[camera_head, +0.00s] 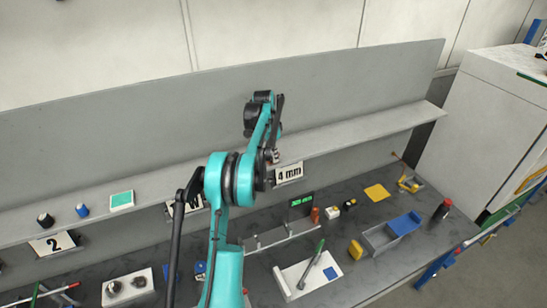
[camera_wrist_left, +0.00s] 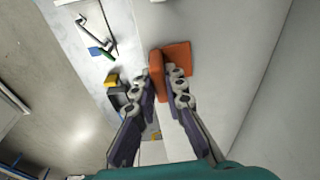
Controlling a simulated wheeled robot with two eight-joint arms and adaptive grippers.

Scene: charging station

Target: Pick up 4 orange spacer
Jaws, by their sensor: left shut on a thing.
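My left arm rises from the bottom middle of the head view. Its left gripper (camera_head: 272,155) is near the shelf edge by the "4 mm" label (camera_head: 289,173), and its fingers are small and hard to make out. In the left wrist view, the left gripper (camera_wrist_left: 160,80) is shut on an orange spacer (camera_wrist_left: 157,62), held between the fingertips. The orange shows as a narrow upright face beside a broader flat orange face (camera_wrist_left: 179,55). I cannot tell whether these are one piece or two. No orange spacer shows clearly in the head view. My right gripper is in neither view.
The grey shelf (camera_head: 370,125) runs along the wall panel above a dark bench. A white cabinet (camera_head: 480,120) stands at right.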

